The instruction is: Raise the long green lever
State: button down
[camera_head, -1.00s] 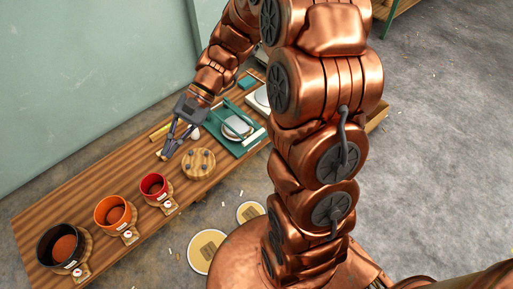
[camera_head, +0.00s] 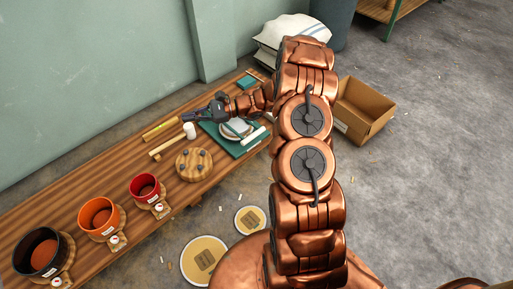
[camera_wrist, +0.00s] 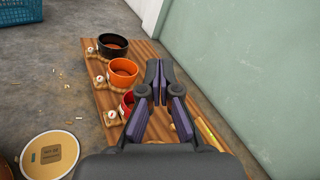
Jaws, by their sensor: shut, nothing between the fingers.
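A green device (camera_head: 245,150) with a flat base and a pale round plate (camera_head: 236,128) stands on the wooden bench. A pale bar lies at its right side. My arm and gripper cover its far part, and I cannot clearly pick out the long green lever. My gripper (camera_head: 187,117) is level above the bench, pointing left, just beyond the device's far left corner. In the wrist view my gripper (camera_wrist: 157,75) has its fingers together with nothing between them, and the green device is not seen there.
A black drum (camera_head: 40,252), an orange drum (camera_head: 99,216) and a red drum (camera_head: 145,186) stand along the near left bench. A cardboard box (camera_head: 365,108) is on the floor right.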

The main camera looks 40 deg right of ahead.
jog(key=w+d+f+m+t+h+b, duration=0.1)
jog(key=w+d+f+m+t+b, duration=0.15)
jog(key=d+f, duration=0.3)
jog(key=w+d+f+m+t+h+b, duration=0.1)
jog(key=d+f+m+t, duration=0.2)
jog(key=f, duration=0.4)
jog(key=m+t+h+b, duration=0.6)
jog(key=m+h+b, duration=0.4)
jog(key=m+h, duration=0.15)
send_near(254, 145)
jog(key=s, duration=0.3)
jog(key=shift+r+n, duration=0.15)
jog(key=shift+n, duration=0.25)
jog(key=shift+w, duration=0.1)
